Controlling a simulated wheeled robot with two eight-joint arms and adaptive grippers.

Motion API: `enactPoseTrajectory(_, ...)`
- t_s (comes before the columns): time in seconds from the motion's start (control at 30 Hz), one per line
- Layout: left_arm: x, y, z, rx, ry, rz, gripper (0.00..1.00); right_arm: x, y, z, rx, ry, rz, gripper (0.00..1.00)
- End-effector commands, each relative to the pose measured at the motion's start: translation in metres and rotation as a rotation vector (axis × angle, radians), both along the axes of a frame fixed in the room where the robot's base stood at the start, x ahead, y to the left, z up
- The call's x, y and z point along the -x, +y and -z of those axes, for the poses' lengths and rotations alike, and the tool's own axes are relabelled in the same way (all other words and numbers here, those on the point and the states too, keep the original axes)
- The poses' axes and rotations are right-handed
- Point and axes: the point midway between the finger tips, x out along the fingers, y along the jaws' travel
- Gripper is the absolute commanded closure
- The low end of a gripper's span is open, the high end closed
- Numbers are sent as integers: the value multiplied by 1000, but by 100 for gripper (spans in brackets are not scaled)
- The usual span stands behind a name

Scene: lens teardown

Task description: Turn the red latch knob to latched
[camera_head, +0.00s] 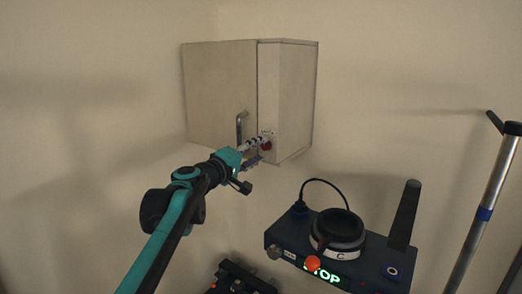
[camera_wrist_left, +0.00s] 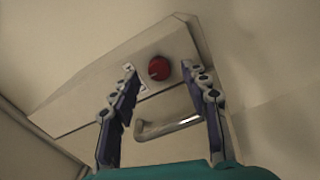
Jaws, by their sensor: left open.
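The red latch knob (camera_head: 266,146) is small and round, on the front face of the pale wall cabinet (camera_head: 220,85), near its lower right. In the left wrist view the red knob (camera_wrist_left: 159,68) sits ahead of and between the fingertips. My left gripper (camera_head: 258,150) is close to the knob in the head view, partly covering it. In the left wrist view the left gripper (camera_wrist_left: 160,80) is open, with a finger on either side and nothing held. I cannot tell whether a finger touches the knob. My right gripper is not in view.
A silver bar handle (camera_head: 240,128) is on the cabinet door left of the knob, and it crosses between the fingers in the left wrist view (camera_wrist_left: 168,127). A dark blue device (camera_head: 285,240) with a lit STOP display stands lower right. A metal pole (camera_head: 488,200) stands far right.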

Motion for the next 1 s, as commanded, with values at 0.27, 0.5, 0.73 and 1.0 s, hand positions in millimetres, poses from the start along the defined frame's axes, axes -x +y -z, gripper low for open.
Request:
enactPoseTrajectory(0.27,50,38,0,-1,0,-3,54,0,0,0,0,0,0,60)
enactPoseTrajectory(0.5,76,55,0,-1,0,-1,54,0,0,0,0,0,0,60)
enactPoseTrajectory(0.73,80,58,0,-1,-1,0,54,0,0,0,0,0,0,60)
enactPoseTrajectory(1.0,86,55,16,-25,6,7,54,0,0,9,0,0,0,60)
